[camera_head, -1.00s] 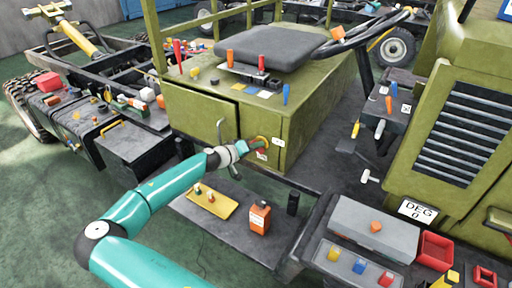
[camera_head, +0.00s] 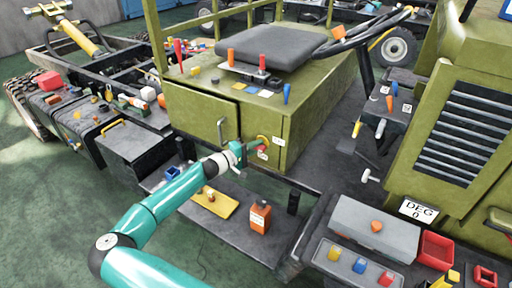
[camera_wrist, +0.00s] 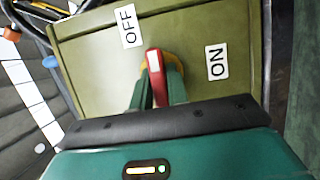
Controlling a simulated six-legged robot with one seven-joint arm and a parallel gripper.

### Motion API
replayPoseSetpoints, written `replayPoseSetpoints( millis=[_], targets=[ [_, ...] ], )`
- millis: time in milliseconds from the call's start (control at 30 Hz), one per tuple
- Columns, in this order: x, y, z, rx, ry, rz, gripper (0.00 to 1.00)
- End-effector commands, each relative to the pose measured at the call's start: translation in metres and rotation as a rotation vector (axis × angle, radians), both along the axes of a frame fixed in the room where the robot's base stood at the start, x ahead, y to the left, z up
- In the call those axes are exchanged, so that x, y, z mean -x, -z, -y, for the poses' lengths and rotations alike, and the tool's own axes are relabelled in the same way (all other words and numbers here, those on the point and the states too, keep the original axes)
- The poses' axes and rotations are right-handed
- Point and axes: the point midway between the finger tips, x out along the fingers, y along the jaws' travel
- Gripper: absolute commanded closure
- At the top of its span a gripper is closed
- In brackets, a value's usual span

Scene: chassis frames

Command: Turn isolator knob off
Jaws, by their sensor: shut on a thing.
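The isolator knob (camera_wrist: 155,62) is a red handle with a white stripe, on a yellow-orange collar on the olive box front. In the wrist view it stands nearly upright between the OFF label (camera_wrist: 128,25) and the ON label (camera_wrist: 216,62), its top end nearer OFF. My gripper (camera_wrist: 157,88) is shut on the handle, one teal finger on each side. In the head view the knob's yellow collar (camera_head: 262,140) shows at the box's right front, and my gripper (camera_head: 247,152) reaches it from the left. The fingers partly hide the handle.
A grey door handle (camera_head: 221,130) sticks out left of the knob. A grey box (camera_head: 375,227) stands at the lower right.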

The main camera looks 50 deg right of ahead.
Motion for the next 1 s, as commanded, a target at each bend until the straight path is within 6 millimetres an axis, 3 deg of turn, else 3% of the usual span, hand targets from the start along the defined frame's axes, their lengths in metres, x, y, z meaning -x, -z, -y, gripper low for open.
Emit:
replayPoseSetpoints(
  millis=[400,433,533,867,1000],
  targets=[
    [0.000,0.000,0.000,0.001,0.001,-0.009,1.00],
    [0.000,0.000,0.000,0.001,0.001,-0.009,0.82],
    [0.000,0.000,0.000,0.001,0.001,-0.008,0.64],
    [-0.001,0.000,-0.002,0.000,-0.001,-0.007,0.64],
    [-0.007,0.000,-0.016,-0.001,-0.004,-0.006,0.64]
  ],
)
